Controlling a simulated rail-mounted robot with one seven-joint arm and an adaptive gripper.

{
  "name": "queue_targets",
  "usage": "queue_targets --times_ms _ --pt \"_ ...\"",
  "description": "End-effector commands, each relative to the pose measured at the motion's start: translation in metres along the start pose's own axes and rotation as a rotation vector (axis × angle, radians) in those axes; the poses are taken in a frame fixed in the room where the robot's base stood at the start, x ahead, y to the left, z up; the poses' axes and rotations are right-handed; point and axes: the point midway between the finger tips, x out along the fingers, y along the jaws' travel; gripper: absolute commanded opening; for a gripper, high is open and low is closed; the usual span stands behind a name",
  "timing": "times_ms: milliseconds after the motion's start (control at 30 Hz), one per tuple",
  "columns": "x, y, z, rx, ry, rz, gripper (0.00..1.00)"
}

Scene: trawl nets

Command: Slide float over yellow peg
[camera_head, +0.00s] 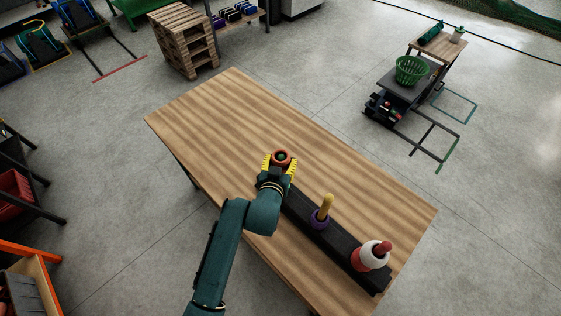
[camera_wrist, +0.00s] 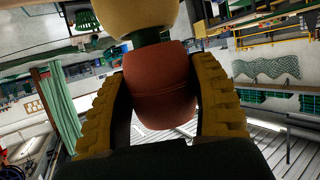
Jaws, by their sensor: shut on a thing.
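My gripper (camera_head: 280,163) has its yellow fingers closed on the sides of a red float (camera_head: 282,157), above the left end of the black peg board. The float fills the space between the fingers in the wrist view (camera_wrist: 160,85). Green shows in its hole from above, and a green post joins it to a tan rounded piece (camera_wrist: 145,18) in the wrist view, so it appears to be around a green peg. The yellow peg (camera_head: 327,204) stands mid-board, right of my gripper, with a purple float (camera_head: 320,219) around its base and its upper part bare.
The black board (camera_head: 341,242) lies along the near edge of the wooden table (camera_head: 230,130). At its right end, a red peg (camera_head: 384,247) carries a white float (camera_head: 372,254) and a red one. The table's far side is clear.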

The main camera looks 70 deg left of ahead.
Motion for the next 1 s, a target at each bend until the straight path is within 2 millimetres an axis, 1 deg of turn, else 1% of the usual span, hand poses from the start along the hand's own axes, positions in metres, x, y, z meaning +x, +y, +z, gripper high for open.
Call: queue_targets --times_ms 33,100,700,833,1000 --pt "-0.004 0.0 -0.009 0.0 0.001 0.0 0.2" --pt "-0.006 0.001 -0.015 0.0 0.001 0.0 0.2" --pt "-0.027 0.002 -0.063 0.0 0.001 0.0 0.2" --pt "-0.031 0.002 -0.072 0.0 0.0 0.0 0.2" --pt "-0.033 0.002 -0.077 0.0 0.0 0.0 0.2"
